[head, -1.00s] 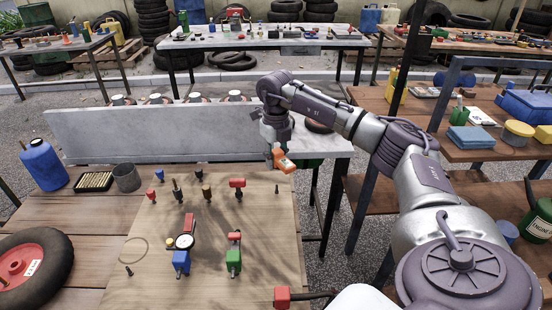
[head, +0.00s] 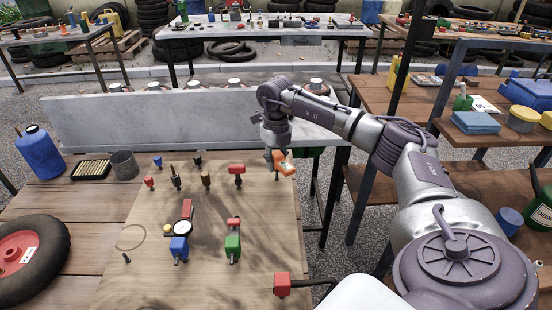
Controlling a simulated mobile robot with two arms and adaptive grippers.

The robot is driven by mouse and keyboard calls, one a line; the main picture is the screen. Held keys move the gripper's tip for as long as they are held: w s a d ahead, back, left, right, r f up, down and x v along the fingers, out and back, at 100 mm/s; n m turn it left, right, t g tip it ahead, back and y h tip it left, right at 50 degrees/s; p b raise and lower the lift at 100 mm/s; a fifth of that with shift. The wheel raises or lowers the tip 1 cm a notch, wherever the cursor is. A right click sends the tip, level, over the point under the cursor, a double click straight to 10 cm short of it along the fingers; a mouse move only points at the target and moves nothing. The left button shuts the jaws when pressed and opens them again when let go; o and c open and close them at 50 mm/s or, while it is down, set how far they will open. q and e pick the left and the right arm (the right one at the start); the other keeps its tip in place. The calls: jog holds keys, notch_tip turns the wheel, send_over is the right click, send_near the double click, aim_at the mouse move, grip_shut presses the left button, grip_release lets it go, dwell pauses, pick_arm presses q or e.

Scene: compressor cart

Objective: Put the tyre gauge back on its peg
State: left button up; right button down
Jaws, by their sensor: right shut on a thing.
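My right gripper (head: 275,152) is shut on an orange tool, which I take to be the tyre gauge (head: 285,163). The gripper points down over the upper right corner of the wooden peg board (head: 262,235). The gauge is tilted and overlaps the board's right edge in the picture; I cannot tell whether it touches the board. A small dark peg (head: 277,175) shows just below the gauge. The fingertips are small and partly hidden by the wrist and the gauge. My left gripper is not in view.
The board holds a blue dial tool (head: 180,245), a green tool (head: 233,245), a red tool (head: 237,170) and smaller pieces. A red-ended tool (head: 282,285) is at the lower right. A grey upright slab (head: 160,122) stands behind. A wheel (head: 30,255) lies left.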

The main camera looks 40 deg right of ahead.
jog(key=shift+p, duration=0.7)
dwell(1.5)
jog(key=shift+f+b, duration=0.65)
jog(key=shift+f, duration=0.5)
jog(key=c, duration=0.8)
grip_release()
jog(key=shift+r, duration=0.1)
notch_tip(320, 180, up, 12)
dwell(0.3)
